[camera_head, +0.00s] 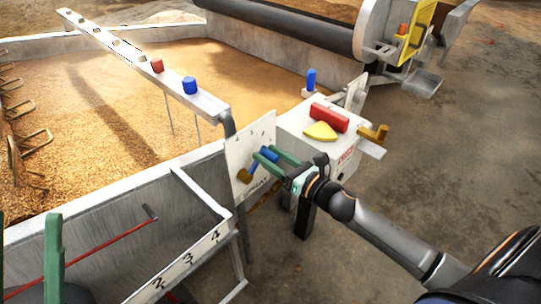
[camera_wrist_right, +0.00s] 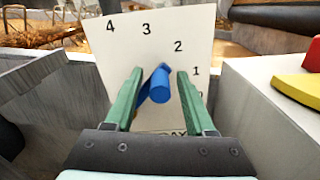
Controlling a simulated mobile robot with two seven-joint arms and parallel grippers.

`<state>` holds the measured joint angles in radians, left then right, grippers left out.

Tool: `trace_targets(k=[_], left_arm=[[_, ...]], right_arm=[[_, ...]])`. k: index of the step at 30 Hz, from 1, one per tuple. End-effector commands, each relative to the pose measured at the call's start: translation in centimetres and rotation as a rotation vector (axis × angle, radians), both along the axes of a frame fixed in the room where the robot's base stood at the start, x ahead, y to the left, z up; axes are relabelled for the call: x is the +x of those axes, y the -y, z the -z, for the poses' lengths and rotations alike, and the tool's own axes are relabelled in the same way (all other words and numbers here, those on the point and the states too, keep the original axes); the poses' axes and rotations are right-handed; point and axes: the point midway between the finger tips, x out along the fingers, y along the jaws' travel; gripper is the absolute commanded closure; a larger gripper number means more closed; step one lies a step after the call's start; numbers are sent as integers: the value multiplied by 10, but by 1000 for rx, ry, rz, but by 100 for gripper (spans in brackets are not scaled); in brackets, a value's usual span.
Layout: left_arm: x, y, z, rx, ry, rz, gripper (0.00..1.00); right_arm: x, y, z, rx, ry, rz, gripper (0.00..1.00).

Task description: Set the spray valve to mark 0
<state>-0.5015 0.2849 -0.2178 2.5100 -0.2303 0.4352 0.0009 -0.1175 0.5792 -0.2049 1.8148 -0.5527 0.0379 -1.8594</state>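The spray valve is a blue lever with a blue peg handle (camera_head: 269,155) and a brownish pivot (camera_head: 245,175) on a white marked plate (camera_head: 236,150). In the right wrist view the plate (camera_wrist_right: 100,50) shows 4, 3, 2 and 1 in an arc; the 0 is largely hidden behind a finger. The blue peg (camera_wrist_right: 160,90) sits between the green fingers of my right gripper (camera_wrist_right: 160,73), with gaps on both sides. The lever slants up and right, roughly towards 2. My right gripper also shows in the head view (camera_head: 265,154). My left gripper (camera_head: 28,225) is at the lower left, fingers apart, empty.
A white box (camera_head: 290,125) right of the plate carries a red block (camera_head: 329,117), a yellow wedge (camera_head: 320,131) and an orange-brown handle (camera_head: 378,132). A grain bed (camera_head: 120,100) lies behind. A numbered trough edge (camera_head: 190,260) and red rod (camera_head: 100,245) are at front left.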

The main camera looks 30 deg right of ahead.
Motion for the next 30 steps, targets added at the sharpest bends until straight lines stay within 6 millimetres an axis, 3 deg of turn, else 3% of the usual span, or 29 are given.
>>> trace_targets(k=[2,14,30], left_arm=[[0,0,0,1,0,1,50],[0,0,0,0,2,1,50],[0,0,0,1,2,1,50]], right_arm=[[0,0,0,0,0,0,55],[0,0,0,-1,0,1,100],[0,2,1,-6,-1,5,100]])
